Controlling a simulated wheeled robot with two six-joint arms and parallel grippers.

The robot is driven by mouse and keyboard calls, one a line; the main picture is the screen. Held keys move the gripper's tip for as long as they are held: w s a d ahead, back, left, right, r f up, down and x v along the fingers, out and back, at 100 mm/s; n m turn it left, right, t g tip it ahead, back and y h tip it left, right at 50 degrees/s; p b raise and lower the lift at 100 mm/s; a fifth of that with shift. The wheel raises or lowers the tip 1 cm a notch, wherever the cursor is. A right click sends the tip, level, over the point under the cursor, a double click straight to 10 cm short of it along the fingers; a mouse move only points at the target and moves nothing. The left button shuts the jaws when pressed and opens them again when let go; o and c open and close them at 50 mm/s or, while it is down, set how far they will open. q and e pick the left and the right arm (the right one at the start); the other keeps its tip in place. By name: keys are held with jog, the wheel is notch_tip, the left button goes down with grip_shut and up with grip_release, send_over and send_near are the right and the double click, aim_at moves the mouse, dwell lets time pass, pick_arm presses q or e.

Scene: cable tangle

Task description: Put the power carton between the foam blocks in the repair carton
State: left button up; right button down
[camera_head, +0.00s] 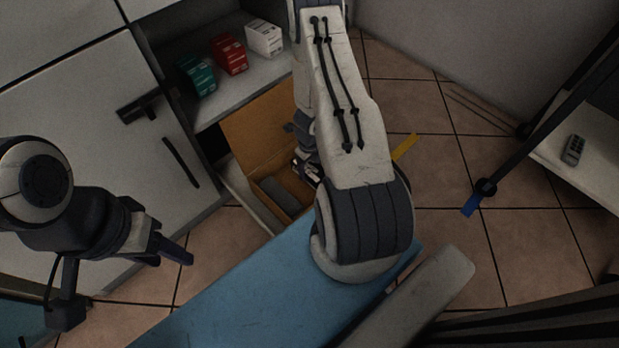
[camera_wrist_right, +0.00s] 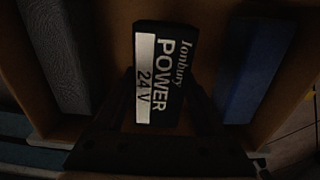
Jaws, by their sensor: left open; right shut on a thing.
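The power carton (camera_wrist_right: 165,75) is black with a white band and the print "POWER 24 V". My right gripper (camera_wrist_right: 163,98) is shut on it, one finger on each side. It is over the open brown repair carton (camera_head: 262,128), between a grey foam block (camera_wrist_right: 54,50) on the left and a blue foam block (camera_wrist_right: 258,72) on the right. Gaps show on both sides; I cannot tell its height above the floor of the carton. In the head view my right arm hides most of this, and the grey foam shows inside. My left gripper (camera_head: 172,256) is open and empty, away to the left.
Teal (camera_head: 197,74), red (camera_head: 229,55) and white (camera_head: 264,38) cartons stand on the shelf (camera_head: 235,95) behind the repair carton. A blue surface (camera_head: 240,275) lies in front. A white table (camera_head: 590,150) with a grey remote (camera_head: 573,149) is at right.

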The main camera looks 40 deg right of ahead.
aim_at(310, 174)
notch_tip(310, 174, down, 4)
jog(key=b, duration=0.3)
jog(key=shift+r, duration=0.3)
jog(key=shift+c, duration=1.9)
grip_release()
jog(key=shift+f+b, duration=0.25)
jog(key=shift+b, duration=0.1)
jog(key=o, duration=0.4)
jog(key=shift+r, duration=0.1)
jog(key=shift+r, duration=0.15)
